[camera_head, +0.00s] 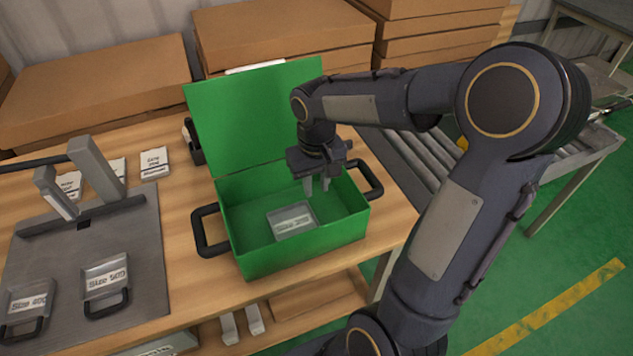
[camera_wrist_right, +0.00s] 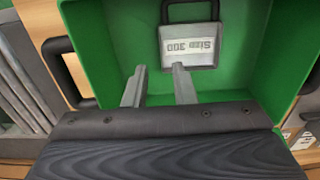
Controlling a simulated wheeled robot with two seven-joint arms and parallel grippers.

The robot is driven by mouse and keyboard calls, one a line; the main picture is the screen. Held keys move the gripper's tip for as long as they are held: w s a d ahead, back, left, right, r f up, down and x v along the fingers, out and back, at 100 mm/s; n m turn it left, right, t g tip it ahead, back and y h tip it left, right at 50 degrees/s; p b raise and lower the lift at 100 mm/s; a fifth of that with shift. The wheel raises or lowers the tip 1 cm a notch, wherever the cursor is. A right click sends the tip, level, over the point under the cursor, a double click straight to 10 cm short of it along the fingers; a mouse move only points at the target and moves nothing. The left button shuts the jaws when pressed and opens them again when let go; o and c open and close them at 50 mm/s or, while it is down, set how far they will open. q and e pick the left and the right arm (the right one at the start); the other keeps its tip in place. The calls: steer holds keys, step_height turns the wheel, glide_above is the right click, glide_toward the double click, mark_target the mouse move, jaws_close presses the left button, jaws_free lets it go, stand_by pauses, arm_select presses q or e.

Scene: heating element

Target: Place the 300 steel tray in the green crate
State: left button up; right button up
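The 300 steel tray (camera_head: 292,219) lies inside the open green crate (camera_head: 262,262), on its floor. Its "Size 300" label and black handle show in the right wrist view, where the tray (camera_wrist_right: 189,52) is just beyond the fingertips, apart from them. My right gripper (camera_head: 317,188) is over the crate's inside, above and behind the tray in the head view. Its fingers (camera_wrist_right: 158,70) are spread with nothing between them. My left gripper is not in view.
A grey plate at left holds the size 400 tray (camera_head: 27,303) and size 500 tray (camera_head: 105,277). A grey stand (camera_head: 92,172) rises behind them. The crate's raised lid (camera_head: 255,115) stands at its back. Cardboard boxes (camera_head: 95,85) line the rear. A roller conveyor (camera_head: 430,160) is at right.

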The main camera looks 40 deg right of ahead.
steer(key=s+a+r+t, duration=0.1)
steer(key=s, duration=0.1)
steer(key=s+a+r+y, duration=0.1)
steer(key=s+r, duration=0.1)
steer(key=s, duration=0.1)
steer(key=s+a+r+t, duration=0.1)
steer(key=s, duration=0.1)
steer(key=shift+s+a+r+t+y, duration=0.2)
steer(key=shift+a+r+t+y, duration=0.1)
steer(key=shift+a+r, duration=0.1)
steer(key=s+a+n+t+y, duration=0.1)
steer(key=s+a+t+y, duration=0.1)
steer(key=s+a, duration=0.3)
steer(key=shift+s+a+t, duration=0.3)
steer(key=shift+s+t, duration=0.2)
steer(key=shift+s, duration=0.75)
